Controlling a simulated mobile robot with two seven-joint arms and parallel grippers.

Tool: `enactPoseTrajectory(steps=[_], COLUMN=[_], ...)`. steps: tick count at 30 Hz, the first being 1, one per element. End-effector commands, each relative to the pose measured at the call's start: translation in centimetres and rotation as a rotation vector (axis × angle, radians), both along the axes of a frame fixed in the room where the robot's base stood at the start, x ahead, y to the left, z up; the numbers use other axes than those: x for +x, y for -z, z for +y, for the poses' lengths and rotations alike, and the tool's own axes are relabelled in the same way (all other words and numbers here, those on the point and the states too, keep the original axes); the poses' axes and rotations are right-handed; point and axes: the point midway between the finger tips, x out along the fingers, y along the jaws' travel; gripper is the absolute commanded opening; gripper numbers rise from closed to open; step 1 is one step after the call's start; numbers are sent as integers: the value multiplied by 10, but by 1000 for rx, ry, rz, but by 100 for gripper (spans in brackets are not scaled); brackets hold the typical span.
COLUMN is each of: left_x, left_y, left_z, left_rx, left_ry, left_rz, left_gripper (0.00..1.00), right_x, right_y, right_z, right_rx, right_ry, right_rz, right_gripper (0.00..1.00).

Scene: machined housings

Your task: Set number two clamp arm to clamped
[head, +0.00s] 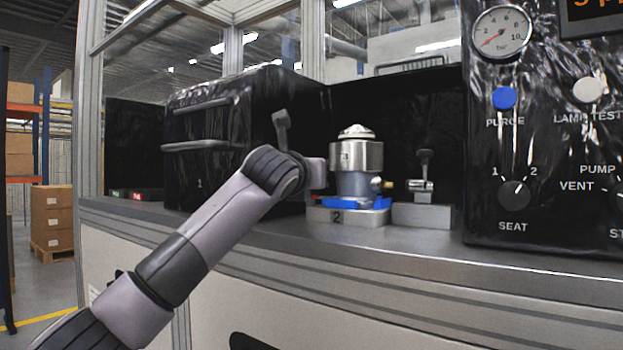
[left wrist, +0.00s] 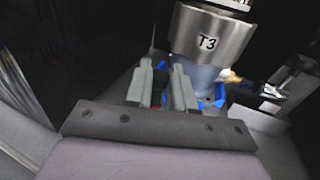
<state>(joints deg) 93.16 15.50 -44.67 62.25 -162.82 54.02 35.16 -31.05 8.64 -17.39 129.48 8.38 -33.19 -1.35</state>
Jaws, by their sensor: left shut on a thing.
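A metal housing (head: 357,165) stands upright in a blue seat (head: 376,203) on a base marked 2 (head: 325,216). In the left wrist view the housing (left wrist: 207,43) carries the label T3. My left gripper (left wrist: 162,82) is shut on a slim part left of the housing. That part, taken as the number two clamp arm (left wrist: 157,94), shows only as a dark and red sliver between the fingers. My left wrist hides the fingers in the head view. A grey upright handle (head: 281,128) shows above the wrist; its base is hidden. My right gripper is not in view.
Right of the housing, a second clamp (head: 423,170) with an upright dark handle stands on a grey block (head: 421,215). A black control panel (head: 540,135) borders the right side. A dark cabinet (head: 235,135) stands behind left. The bench front edge is clear.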

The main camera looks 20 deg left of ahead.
Motion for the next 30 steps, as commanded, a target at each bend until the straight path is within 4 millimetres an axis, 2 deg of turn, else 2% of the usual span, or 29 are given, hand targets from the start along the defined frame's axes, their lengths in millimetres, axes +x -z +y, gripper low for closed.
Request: enactPoseTrajectory(steps=[3, 4, 5, 6, 19, 30], left_x=[0, 0, 0, 0, -6, -46], left_y=[1, 1, 1, 1, 1, 1], left_z=[-1, -1, -1, -1, 0, 1], left_rx=[0, 0, 0, 0, 0, 1], left_ry=[3, 3, 3, 3, 2, 3], left_rz=[3, 3, 3, 3, 1, 0], left_gripper=[0, 33, 42, 48, 48, 48], right_x=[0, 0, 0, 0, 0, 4], right_y=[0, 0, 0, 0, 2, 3], right_z=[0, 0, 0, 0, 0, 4], right_rx=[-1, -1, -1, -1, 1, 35], right_ry=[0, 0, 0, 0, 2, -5], right_rz=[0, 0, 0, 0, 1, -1], right_gripper=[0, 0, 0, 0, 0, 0])
